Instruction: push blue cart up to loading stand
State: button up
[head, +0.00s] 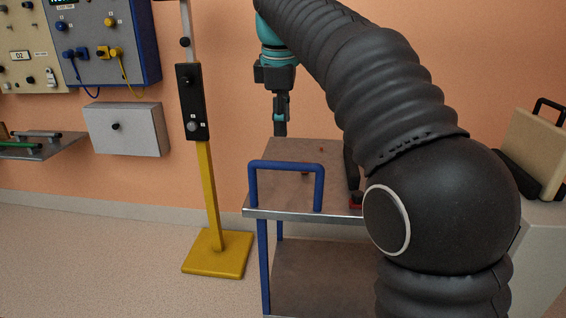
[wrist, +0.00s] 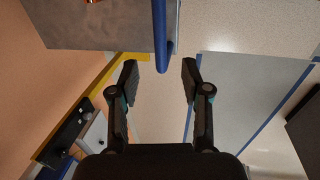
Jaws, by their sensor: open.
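The blue cart has a brown-grey top tray with a metal edge (head: 335,214), a lower shelf (head: 320,275) and a blue push handle (head: 288,165) at its near end. In the wrist view the handle (wrist: 160,32) runs down to just ahead of the gap between my fingertips. My gripper (head: 280,131) points down near the cart's top. It is open and empty in the wrist view (wrist: 160,74), with no contact visible. My arm hides the cart's right side. I cannot tell for certain which thing is the loading stand.
A yellow post (head: 207,190) with a black control box and a floor base (head: 217,254) stands left of the cart. A pale cabinet (head: 543,222) at the right carries a beige case (head: 535,145). Wall panels are at the upper left. Floor at the lower left is clear.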

aim_at(283, 163)
jog(key=f, duration=0.3)
jog(key=w+f+b, duration=0.1)
jog(key=f, duration=0.3)
jog(key=w+f+b, duration=0.1)
jog(key=f, duration=0.2)
jog(key=shift+d+f, duration=0.1)
jog(key=shift+f, duration=0.2)
grip_shut()
